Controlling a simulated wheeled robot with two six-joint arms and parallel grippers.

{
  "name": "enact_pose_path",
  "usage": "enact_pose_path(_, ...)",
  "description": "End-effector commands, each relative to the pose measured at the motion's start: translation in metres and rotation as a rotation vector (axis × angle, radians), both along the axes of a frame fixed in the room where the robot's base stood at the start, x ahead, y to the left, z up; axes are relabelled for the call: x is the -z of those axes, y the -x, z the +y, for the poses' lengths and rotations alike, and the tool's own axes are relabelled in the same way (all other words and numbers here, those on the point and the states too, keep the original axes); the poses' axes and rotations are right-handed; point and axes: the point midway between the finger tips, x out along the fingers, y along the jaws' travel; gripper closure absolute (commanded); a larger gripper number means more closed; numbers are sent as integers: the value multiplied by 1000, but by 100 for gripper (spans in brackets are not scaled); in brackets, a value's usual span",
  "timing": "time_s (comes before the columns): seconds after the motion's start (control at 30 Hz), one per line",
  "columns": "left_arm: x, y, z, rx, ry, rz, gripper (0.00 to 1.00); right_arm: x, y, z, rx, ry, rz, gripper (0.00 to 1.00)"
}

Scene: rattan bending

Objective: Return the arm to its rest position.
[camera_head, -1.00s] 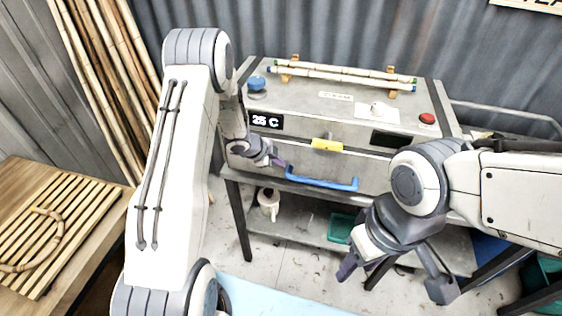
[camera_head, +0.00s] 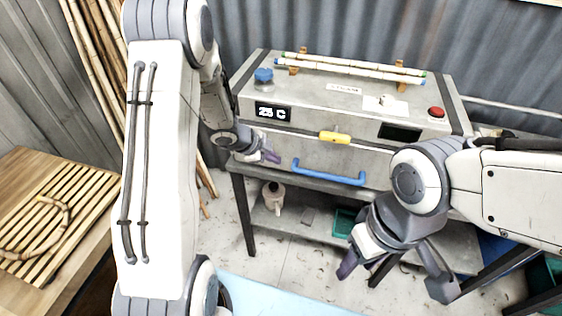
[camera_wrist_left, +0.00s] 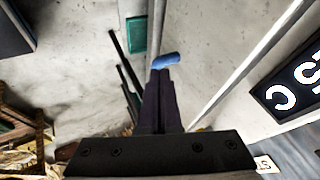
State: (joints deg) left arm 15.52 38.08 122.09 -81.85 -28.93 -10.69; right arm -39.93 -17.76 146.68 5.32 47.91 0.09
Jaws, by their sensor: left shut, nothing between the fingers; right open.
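My left gripper (camera_head: 268,157) is shut and empty in front of the left side of the steam box (camera_head: 300,105), left of its blue handle (camera_head: 330,173). In the left wrist view my left gripper's fingers (camera_wrist_left: 160,78) are together, and the end of the blue handle (camera_wrist_left: 166,61) shows just beyond their tips; I cannot tell whether they touch. My left arm stands large and upright across the left of the head view. My right gripper (camera_head: 392,277) is open and empty, pointing down in front of the table at the right.
The box carries a 25 C display (camera_head: 272,112), a blue knob (camera_head: 263,76), a yellow latch (camera_head: 334,137) and a red button (camera_head: 436,112). Two canes (camera_head: 350,69) lie on top. A slatted rack (camera_head: 60,225) with a bent rattan piece (camera_head: 50,238) is at left. A teal bin (camera_head: 345,222) sits below.

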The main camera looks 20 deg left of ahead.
Motion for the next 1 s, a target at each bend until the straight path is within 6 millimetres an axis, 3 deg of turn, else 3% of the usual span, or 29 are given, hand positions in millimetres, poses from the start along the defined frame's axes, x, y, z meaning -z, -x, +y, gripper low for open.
enact_pose_path(0.03, -11, 5, 6, -5, -1, -3, 100, -3, 0, 0, 0, 0, 0, 50)
enact_pose_path(0.2, -29, 17, 14, -4, 0, 0, 100, -5, 0, 0, -1, 0, 0, 50)
enact_pose_path(0.47, -35, 22, 16, -2, -1, 2, 100, -6, 0, 0, -1, 0, 0, 50)
enact_pose_path(0.63, -47, 12, 2, -74, -48, -18, 100, 1, 0, 0, -1, 0, 0, 50)
enact_pose_path(0.77, -72, 12, -25, -242, -112, -31, 100, 12, 0, 0, -1, 0, 0, 50)
enact_pose_path(0.87, -90, 37, -50, -399, -131, 2, 100, 21, 0, 0, -1, 0, 0, 50)
enact_pose_path(1.0, -100, 105, -87, -590, -112, 134, 100, 33, 0, 0, -1, 0, 0, 50)
